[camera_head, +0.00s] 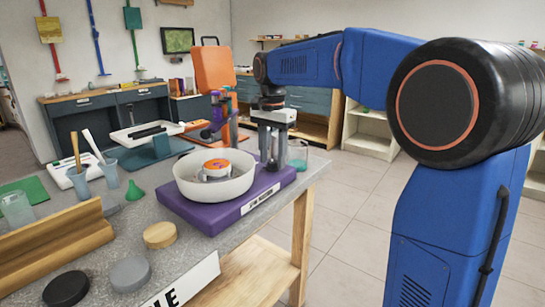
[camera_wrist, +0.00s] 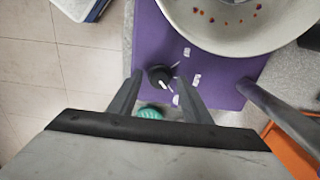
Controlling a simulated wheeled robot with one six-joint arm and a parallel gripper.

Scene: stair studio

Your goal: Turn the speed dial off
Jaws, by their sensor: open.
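The speed dial (camera_wrist: 160,76) is a small black knob with a white pointer mark on the purple stirrer base (camera_wrist: 222,92), shown in the wrist view. Small white labels sit on the base to its right. My gripper (camera_wrist: 159,78) is open, with one finger on each side of the dial in this view. I cannot tell whether the fingers touch it. In the head view my gripper (camera_head: 271,166) points down over the far right part of the purple base (camera_head: 205,218).
A dark post (camera_wrist: 280,115) rises right of my fingers.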

